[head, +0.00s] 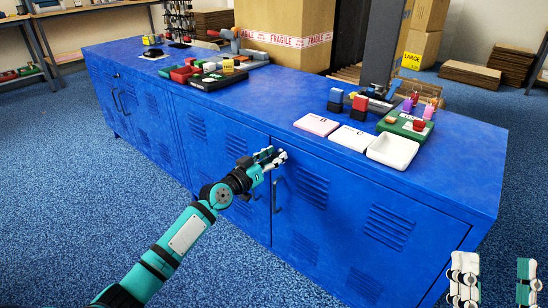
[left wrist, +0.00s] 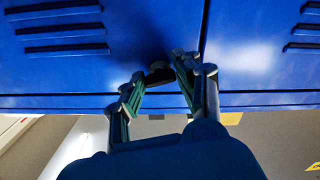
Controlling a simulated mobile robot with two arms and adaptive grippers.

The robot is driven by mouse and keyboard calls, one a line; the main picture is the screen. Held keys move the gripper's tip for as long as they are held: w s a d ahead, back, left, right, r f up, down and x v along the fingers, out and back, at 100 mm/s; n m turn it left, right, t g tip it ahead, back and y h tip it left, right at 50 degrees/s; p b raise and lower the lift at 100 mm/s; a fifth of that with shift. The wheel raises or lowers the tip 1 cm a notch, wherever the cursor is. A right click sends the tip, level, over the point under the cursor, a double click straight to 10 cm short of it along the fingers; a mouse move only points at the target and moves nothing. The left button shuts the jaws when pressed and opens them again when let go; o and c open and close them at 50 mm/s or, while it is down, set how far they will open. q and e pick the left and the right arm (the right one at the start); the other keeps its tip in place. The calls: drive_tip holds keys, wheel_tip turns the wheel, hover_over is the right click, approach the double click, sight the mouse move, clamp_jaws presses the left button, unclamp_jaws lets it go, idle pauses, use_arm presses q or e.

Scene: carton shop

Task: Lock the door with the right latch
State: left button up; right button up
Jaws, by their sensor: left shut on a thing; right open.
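The long blue cabinet (head: 330,95) has louvred doors. The right door (head: 350,215) and the door beside it (head: 222,150) look closed, with the seam between them. A dark vertical handle (head: 276,196) hangs on the right door. My left gripper (head: 275,158) is at the upper part of this seam, just under the cabinet top. In the left wrist view its fingers close around a small dark piece, apparently the latch (left wrist: 160,76), beside the door seam. The fingers hide most of it, so its angle cannot be told. My right gripper (head: 496,278) is open and empty at the lower right, away from the doors.
On the cabinet top are a white tray (head: 393,151), pink and white cards (head: 317,124), a green tray (head: 407,128) and a black box (head: 215,80). A large carton (head: 285,25) stands behind. Blue carpet (head: 60,200) in front is clear.

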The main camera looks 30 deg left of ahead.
use_arm(q)
drive_tip(key=n, duration=0.2)
drive_tip(key=shift+n, duration=0.4)
drive_tip(key=n+p, duration=0.1)
drive_tip(key=n, duration=0.3)
drive_tip(key=shift+n, duration=0.3)
drive_tip(key=n+p, duration=0.1)
drive_tip(key=n, duration=0.4)
drive_tip(key=shift+n+p, duration=0.35)
drive_tip(key=shift+n, duration=0.95)
use_arm(e)
drive_tip(key=w+d+f+g+h, duration=0.1)
drive_tip(key=w+f+g+h, duration=0.2)
drive_tip(key=f+g, duration=0.5)
drive_tip(key=shift+w+f+g, duration=0.2)
drive_tip(key=shift+f+g, duration=0.1)
drive_tip(key=shift+f, duration=2.05)
use_arm(q)
drive_tip(key=o, duration=1.1)
drive_tip(key=shift+o, duration=0.2)
